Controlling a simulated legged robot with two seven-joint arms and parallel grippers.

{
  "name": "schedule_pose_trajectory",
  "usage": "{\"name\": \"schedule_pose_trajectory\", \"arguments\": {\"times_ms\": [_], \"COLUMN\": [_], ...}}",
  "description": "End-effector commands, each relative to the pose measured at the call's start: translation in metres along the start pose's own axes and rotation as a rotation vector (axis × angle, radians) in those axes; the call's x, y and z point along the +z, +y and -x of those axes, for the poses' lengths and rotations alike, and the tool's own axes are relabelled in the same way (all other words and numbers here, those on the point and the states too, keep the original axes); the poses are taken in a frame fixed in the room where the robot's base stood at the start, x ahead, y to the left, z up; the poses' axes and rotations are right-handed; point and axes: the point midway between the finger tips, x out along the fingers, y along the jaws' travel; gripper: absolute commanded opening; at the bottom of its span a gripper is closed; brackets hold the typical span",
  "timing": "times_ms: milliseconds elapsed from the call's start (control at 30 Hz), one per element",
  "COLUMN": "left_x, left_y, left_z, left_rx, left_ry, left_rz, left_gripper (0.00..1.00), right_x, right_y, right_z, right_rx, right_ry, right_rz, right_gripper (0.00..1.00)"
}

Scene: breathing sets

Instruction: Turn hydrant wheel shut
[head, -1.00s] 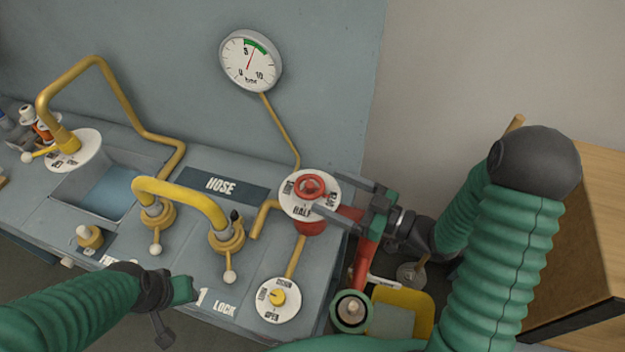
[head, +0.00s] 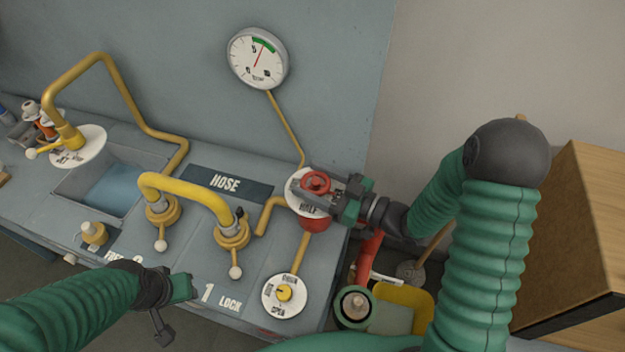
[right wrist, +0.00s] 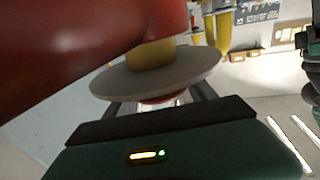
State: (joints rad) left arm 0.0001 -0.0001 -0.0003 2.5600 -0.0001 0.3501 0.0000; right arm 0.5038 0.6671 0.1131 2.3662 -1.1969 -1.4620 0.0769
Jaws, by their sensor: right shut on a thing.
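The red hydrant wheel (head: 315,181) sits over a round white dial plate (head: 309,208) on a red hydrant body (head: 313,224). "HALF" can be read on the plate; my gripper covers its right side. My right gripper (head: 322,186) reaches in from the right, shut on the wheel. In the right wrist view the plate (right wrist: 150,78) shows as a pale disc, with a bit of the red wheel (right wrist: 163,99) between my fingers. My left gripper (head: 172,305) hangs apart at the lower left, in front of the bench; its jaws cannot be made out.
A pressure gauge (head: 257,58) is on the back panel. Yellow pipes and a yellow hose arch (head: 186,190) stand left of the wheel. A lower dial with a yellow knob (head: 285,293) is near the bench front. A wooden box (head: 575,235) stands at the right.

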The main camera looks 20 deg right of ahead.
Motion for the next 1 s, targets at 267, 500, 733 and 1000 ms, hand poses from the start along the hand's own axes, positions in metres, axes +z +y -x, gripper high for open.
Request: {"name": "schedule_pose_trajectory", "arguments": {"times_ms": [267, 500, 733, 1000], "left_x": [0.000, 0.000, -0.002, -0.013], "left_y": [0.000, 0.000, 0.000, 0.000], "left_z": [0.000, -0.001, 0.008, 0.053], "left_rx": [0.000, 0.000, 0.000, 0.000], "left_ry": [0.000, 0.000, 0.000, 0.001], "left_rz": [0.000, 0.000, 0.000, 0.000], "left_gripper": [0.36, 0.36, 0.36, 0.36], "right_x": [-0.001, -0.001, -0.004, -0.008], "right_y": [-0.002, -0.002, -0.002, -0.003], "right_z": [-0.001, 0.000, 0.000, 0.000], "right_rx": [-0.004, 0.054, 0.202, 0.445], "right_ry": [0.005, 0.004, 0.001, -0.005], "right_rz": [-0.001, -0.003, -0.005, -0.009], "right_gripper": [0.24, 0.24, 0.24, 0.24]}}
